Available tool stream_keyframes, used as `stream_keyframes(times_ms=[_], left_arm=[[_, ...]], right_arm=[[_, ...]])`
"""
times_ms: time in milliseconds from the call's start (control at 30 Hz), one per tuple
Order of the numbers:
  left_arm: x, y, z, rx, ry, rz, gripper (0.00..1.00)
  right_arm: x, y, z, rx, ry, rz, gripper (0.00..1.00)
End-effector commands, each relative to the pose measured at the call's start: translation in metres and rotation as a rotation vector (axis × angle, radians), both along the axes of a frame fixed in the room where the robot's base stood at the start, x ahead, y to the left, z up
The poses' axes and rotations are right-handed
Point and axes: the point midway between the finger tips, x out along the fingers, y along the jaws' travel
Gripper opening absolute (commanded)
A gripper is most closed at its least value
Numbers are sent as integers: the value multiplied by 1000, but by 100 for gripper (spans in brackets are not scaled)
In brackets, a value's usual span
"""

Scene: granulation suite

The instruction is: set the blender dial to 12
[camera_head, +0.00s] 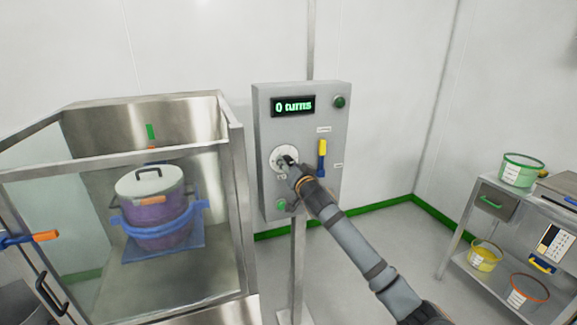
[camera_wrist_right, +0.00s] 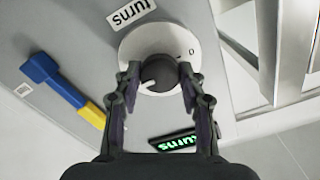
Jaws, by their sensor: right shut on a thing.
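The blender's control panel (camera_head: 300,130) is a grey box on a post, with a lit green display (camera_head: 293,106) reading "0 turns". Its dial is a dark knob on a white round plate (camera_head: 278,156). My right gripper (camera_head: 290,163) reaches the dial from the lower right and hides much of it. In the right wrist view, my right gripper (camera_wrist_right: 158,90) has its two fingers on either side of the dark knob (camera_wrist_right: 157,72), shut on it. A white pointer line shows on the knob, and a "0" mark shows on the plate. My left gripper is not in view.
A yellow and blue lever (camera_head: 322,158) sits right of the dial. Green buttons (camera_head: 340,102) (camera_head: 281,205) are at the panel's top right and lower left. A framed glass enclosure (camera_head: 238,200) with a purple lidded drum (camera_head: 150,208) stands left. A cart (camera_head: 495,205) with tubs stands right.

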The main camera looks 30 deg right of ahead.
Motion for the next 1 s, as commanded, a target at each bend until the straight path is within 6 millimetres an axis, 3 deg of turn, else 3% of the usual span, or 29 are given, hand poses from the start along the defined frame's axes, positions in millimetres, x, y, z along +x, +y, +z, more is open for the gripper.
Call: stream_keyframes(times_ms=[200,233,367,733,1000], left_arm=[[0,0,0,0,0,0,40],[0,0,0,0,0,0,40],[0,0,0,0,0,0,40],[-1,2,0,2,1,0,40],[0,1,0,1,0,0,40]], right_arm=[[0,0,-3,4,5,0,9],[0,0,-3,4,5,0,44],[0,0,-2,3,3,0,62],[-5,1,-1,-4,2,0,64],[-53,13,-2,-10,6,3,64]])
